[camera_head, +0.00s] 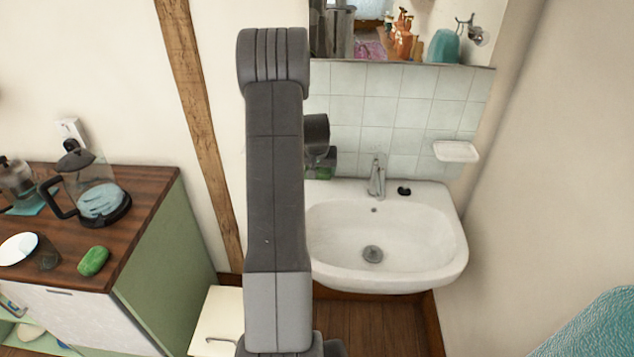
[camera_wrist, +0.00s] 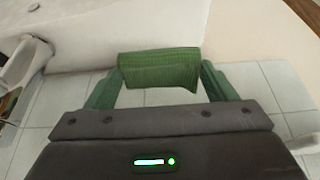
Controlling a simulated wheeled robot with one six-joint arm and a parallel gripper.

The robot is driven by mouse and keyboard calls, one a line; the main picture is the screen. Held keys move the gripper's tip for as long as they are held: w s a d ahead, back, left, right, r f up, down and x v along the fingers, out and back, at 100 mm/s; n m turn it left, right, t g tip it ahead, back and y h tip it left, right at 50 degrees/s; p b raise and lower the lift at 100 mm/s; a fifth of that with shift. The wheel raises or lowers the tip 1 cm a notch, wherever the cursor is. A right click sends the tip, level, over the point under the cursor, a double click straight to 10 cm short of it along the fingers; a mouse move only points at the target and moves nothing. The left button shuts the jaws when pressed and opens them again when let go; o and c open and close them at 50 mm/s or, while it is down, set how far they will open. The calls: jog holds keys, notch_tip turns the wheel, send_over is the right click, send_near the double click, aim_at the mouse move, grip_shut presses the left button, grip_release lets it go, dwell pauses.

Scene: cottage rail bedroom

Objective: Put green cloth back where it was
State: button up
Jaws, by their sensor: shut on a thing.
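A green cloth (camera_wrist: 160,71) is between the two fingers of my gripper (camera_wrist: 160,82) in the wrist view, and the gripper is shut on it. It looks like a small folded, textured piece with a flap hanging towards the fingers' far side. In the head view a bit of green (camera_head: 327,172) shows at my gripper (camera_head: 320,162), beside the tiled wall and above the left back of the sink. My arm hides much of the gripper there. Whether the cloth touches the sink or the wall cannot be told.
The white sink (camera_head: 430,215) has a tap (camera_head: 376,178) and a small black object (camera_head: 404,191) on its back rim. A white soap dish (camera_head: 456,151) is on the tiles below a mirror (camera_head: 420,35). A counter (camera_head: 145,205) at left holds a glass pot (camera_head: 98,185) and a green lump (camera_head: 93,261).

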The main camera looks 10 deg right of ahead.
aim_at(318, 189)
jog(key=shift+f+p, duration=0.6)
jog(key=shift+f, duration=2.45)
jog(key=o, duration=0.9)
jog(key=shift+r, duration=0.15)
jog(key=b+v, duration=0.2)
jog(key=v, duration=0.9)
jog(key=shift+s+a+r, duration=0.1)
jog(key=shift+s+r, duration=0.15)
jog(key=shift+r, duration=0.1)
